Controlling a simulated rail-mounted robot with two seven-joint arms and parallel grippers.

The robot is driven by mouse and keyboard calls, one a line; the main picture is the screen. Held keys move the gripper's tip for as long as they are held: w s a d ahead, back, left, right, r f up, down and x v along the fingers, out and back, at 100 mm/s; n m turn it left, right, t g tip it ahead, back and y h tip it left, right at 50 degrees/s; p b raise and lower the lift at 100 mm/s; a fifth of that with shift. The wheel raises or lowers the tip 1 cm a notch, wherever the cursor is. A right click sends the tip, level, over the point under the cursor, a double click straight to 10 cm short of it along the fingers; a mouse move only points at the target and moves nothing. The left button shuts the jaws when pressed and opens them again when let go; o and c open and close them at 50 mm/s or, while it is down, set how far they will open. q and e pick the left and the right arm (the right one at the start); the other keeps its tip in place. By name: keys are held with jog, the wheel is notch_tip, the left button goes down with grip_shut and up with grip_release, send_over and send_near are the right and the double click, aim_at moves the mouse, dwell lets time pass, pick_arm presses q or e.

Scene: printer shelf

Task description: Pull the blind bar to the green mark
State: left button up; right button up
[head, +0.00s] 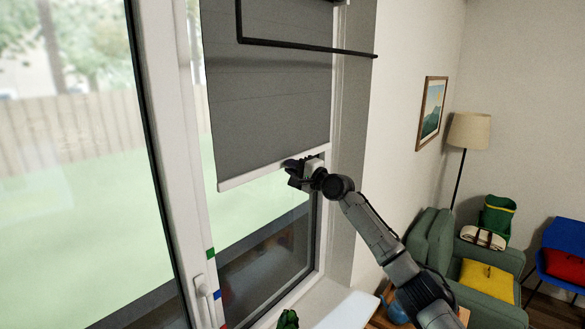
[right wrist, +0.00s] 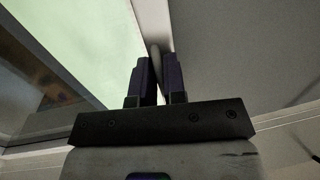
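The grey blind (head: 268,90) hangs over the right window pane. Its pale blind bar (head: 250,176) runs along the lower edge, well above the green mark (head: 210,253) on the white window frame. My right gripper (head: 297,172) is at the right part of the bar. In the right wrist view, the two dark fingers (right wrist: 159,80) stand close together with the edge of the bar (right wrist: 155,58) between them, so the gripper looks shut on it. The gripper hides part of the bar in the head view. My left gripper is not in view.
A blue mark (head: 216,295) and a red mark (head: 222,326) lie below the green one, near the window handle (head: 202,288). A black rail (head: 300,46) crosses in front of the blind's upper part. A green armchair (head: 440,245) stands at the right.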

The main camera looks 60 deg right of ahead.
grip_shut()
jog(key=shift+f+b, duration=0.3)
notch_tip(320, 180, down, 18)
jog(key=b, duration=1.2)
jog(key=shift+r, duration=0.1)
jog(key=shift+o, duration=2.2)
grip_release()
